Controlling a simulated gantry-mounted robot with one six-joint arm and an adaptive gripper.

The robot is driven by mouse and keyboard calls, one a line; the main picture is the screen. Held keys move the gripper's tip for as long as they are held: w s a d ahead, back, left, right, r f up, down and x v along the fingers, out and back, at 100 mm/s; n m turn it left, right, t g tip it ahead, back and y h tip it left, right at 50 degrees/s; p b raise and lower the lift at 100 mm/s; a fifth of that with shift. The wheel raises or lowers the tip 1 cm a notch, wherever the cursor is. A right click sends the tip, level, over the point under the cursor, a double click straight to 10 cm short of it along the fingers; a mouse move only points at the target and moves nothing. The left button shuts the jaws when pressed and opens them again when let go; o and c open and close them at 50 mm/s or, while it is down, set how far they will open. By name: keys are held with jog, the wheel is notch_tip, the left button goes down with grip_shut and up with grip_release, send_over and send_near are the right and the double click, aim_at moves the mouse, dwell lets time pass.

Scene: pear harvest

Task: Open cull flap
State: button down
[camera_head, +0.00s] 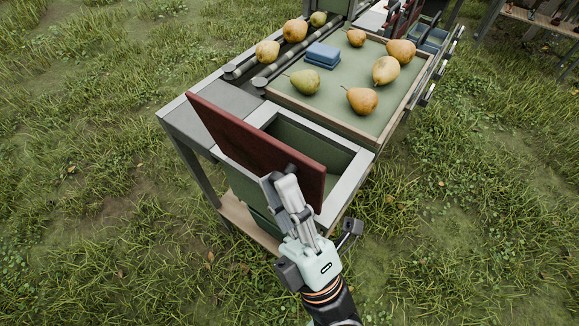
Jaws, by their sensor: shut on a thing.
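The cull flap is a dark red panel (250,138) at the near end of the sorting table. It stands raised and tilted beside an open rectangular bin (312,141) with a green inside, part of which the flap hides. My gripper (279,181) is at the flap's near right part, shut on its small dark handle (291,169). The fingers hide most of the handle.
A wooden lower shelf (243,219) shows under the table. Grass surrounds it.

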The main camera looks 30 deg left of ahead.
jog(key=shift+s+f+n+g+y, duration=0.2)
jog(key=shift+s+n+g+y, duration=0.25)
jog(key=shift+n+g, duration=0.35)
jog(key=c, duration=0.8)
grip_release()
jog(key=v, duration=1.2)
